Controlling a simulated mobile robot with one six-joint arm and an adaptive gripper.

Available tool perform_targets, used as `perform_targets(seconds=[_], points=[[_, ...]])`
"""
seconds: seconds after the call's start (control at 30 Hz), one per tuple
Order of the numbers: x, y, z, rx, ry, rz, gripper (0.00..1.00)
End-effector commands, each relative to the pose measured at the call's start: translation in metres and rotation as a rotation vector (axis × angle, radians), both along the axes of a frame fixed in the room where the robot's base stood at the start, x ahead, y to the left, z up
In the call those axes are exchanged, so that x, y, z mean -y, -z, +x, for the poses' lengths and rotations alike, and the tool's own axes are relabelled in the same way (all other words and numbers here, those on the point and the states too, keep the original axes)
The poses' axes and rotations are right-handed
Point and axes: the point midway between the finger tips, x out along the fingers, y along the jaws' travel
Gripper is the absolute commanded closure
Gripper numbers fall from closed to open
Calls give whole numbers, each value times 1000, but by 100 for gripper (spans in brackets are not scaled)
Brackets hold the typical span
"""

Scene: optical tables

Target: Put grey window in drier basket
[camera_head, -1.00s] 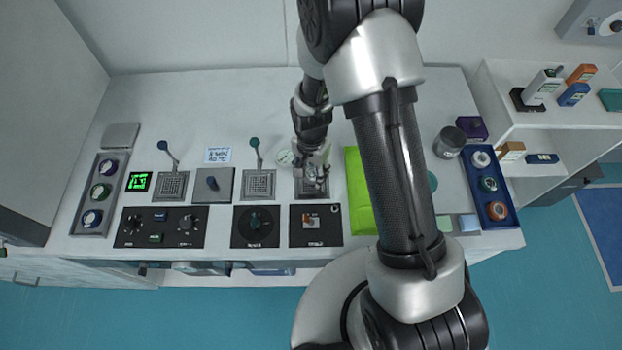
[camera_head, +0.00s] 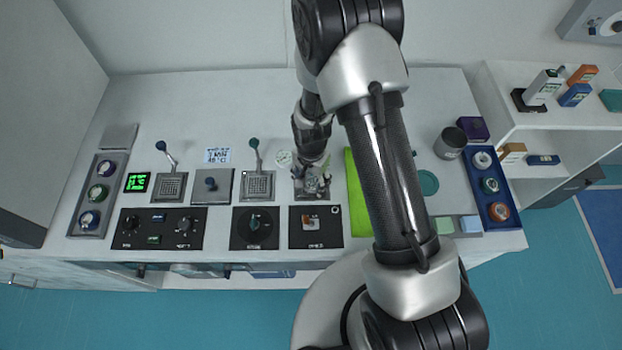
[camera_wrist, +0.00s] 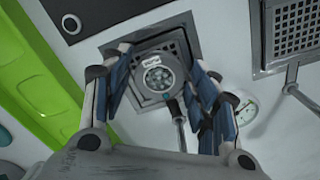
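A round grey piece (camera_wrist: 158,77) with a pale label and a speckled centre, which looks like the grey window, sits in the square opening of a metal fixture (camera_wrist: 188,28) in the wrist view. This fixture seems to be the drier basket. My gripper (camera_wrist: 165,72) is open, with its blue-padded fingers on either side of the piece and apparent gaps to it. A grey lever (camera_wrist: 178,118) stands beside the opening. In the head view my gripper (camera_head: 314,182) is over the rightmost metal fixture (camera_head: 312,196) and hides most of it.
A green mat (camera_head: 358,190) lies close on the right, partly behind my arm. A blue tray (camera_head: 478,190) holds round pieces; a dark cup (camera_head: 450,142) stands near it.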

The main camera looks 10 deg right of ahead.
Motion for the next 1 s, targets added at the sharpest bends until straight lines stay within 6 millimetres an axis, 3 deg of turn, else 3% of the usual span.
perform_targets(seconds=[0.5, 1.0], points=[[0, -7, 0, 0, 0, 0, 36], [0, -104, 1, 4, 0, 0, 36]])
